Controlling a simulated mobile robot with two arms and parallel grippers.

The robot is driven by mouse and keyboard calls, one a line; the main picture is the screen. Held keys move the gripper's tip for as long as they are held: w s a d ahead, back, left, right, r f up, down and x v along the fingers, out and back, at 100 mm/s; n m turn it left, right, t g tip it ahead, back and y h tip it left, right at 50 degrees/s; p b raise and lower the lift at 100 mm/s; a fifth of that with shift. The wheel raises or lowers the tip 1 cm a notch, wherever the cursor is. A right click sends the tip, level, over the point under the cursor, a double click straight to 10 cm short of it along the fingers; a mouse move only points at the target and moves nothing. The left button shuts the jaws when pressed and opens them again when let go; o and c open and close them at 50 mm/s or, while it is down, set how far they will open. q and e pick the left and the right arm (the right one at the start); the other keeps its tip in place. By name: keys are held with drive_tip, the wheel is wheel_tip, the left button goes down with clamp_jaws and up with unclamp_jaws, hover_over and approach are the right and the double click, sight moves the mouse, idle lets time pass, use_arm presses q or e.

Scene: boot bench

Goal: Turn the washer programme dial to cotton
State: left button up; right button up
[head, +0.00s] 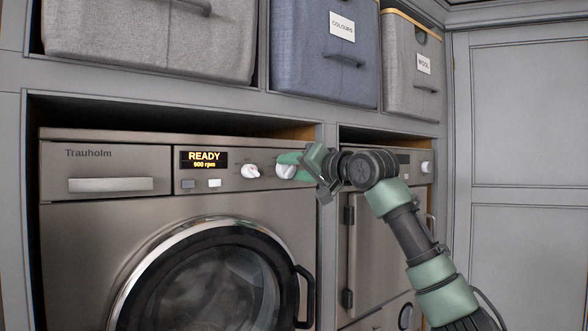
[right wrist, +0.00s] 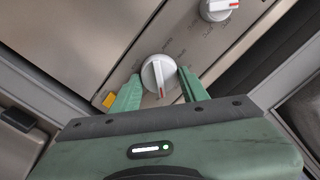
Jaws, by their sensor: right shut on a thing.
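The washer (head: 110,215) stands at left, its display (head: 204,160) reading READY and 900 rpm. A larger white dial (head: 284,172) sits at the right of its panel, and a smaller white knob (head: 250,171) is left of it. My right gripper (head: 290,162) is at the larger dial. In the right wrist view its two green fingers (right wrist: 158,86) are shut on the sides of this dial (right wrist: 157,70). The dial's red mark points toward the gripper's body. The lettering around it is too small to read. The smaller knob (right wrist: 216,8) is apart at the top. My left gripper is not in view.
The round door (head: 165,270) with a dark handle (head: 303,295) is below the panel. A second appliance (head: 375,230) stands at right, behind my right arm. Fabric bins (head: 325,75) sit on the shelf above. A grey panelled door (head: 530,150) is at far right.

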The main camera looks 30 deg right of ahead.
drive_tip(key=o, duration=1.3)
drive_tip(key=shift+s+f, duration=0.1)
drive_tip(key=shift+s, duration=0.2)
drive_tip(key=s+b, duration=0.1)
drive_tip(key=s, duration=0.1)
drive_tip(key=s+b, duration=0.1)
drive_tip(key=s, duration=0.1)
drive_tip(key=s+b, duration=0.1)
drive_tip(key=s, duration=0.2)
drive_tip(key=shift+s+d, duration=0.1)
drive_tip(key=shift+d, duration=0.25)
